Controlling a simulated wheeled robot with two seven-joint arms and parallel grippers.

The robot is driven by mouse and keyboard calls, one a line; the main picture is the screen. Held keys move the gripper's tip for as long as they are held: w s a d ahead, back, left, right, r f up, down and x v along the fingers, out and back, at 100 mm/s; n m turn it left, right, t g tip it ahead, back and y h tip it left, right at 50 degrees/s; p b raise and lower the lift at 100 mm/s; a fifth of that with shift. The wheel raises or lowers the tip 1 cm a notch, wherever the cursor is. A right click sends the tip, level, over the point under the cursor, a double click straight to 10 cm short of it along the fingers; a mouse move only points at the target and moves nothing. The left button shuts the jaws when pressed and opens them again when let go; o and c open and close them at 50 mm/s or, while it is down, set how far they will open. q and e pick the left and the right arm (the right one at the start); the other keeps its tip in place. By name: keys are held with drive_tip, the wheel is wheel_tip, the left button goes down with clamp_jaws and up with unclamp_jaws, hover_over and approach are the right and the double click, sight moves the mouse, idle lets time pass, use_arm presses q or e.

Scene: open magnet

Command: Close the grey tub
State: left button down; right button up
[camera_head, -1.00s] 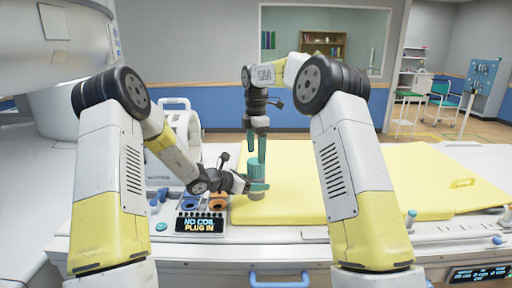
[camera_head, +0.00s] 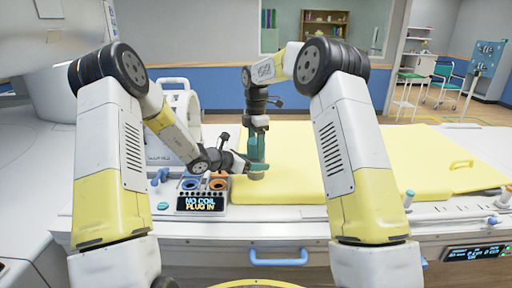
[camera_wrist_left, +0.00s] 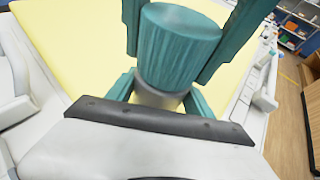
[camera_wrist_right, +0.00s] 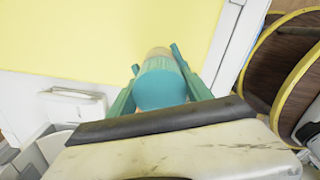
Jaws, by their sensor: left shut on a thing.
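The grey tub (camera_head: 256,175) is small and round and stands upright at the front left of the yellow mat. It also shows in the left wrist view (camera_wrist_left: 157,96). My left gripper (camera_head: 243,172) reaches it from the left, shut on its side. A teal ribbed cylinder (camera_wrist_left: 180,45), seemingly its lid, sits directly above the tub; I cannot tell whether it is fully seated. My right gripper (camera_head: 257,158) points down from above, with teal fingers either side of the cylinder (camera_wrist_right: 162,85). Whether those fingers press on it is unclear.
The yellow mat (camera_head: 340,175) covers most of the table. A dark panel reading "NO COIL PLUG IN" (camera_head: 200,203) and coloured sockets lie left of the tub. A blue handle (camera_head: 278,257) is on the table front. The mat right of the tub is bare.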

drive_tip(key=c, duration=0.6)
drive_tip(key=m, duration=0.2)
drive_tip(key=shift+m, duration=0.4)
drive_tip(key=m, duration=0.4)
drive_tip(key=shift+a+m, duration=0.1)
drive_tip(key=shift+m, duration=0.2)
drive_tip(key=m, duration=0.6)
drive_tip(key=shift+m, duration=0.4)
drive_tip(key=m, duration=1.3)
drive_tip(key=shift+w, duration=0.1)
drive_tip(key=o, duration=1.6)
wheel_tip(320, 180, up, 12)
drive_tip(key=shift+f, duration=0.1)
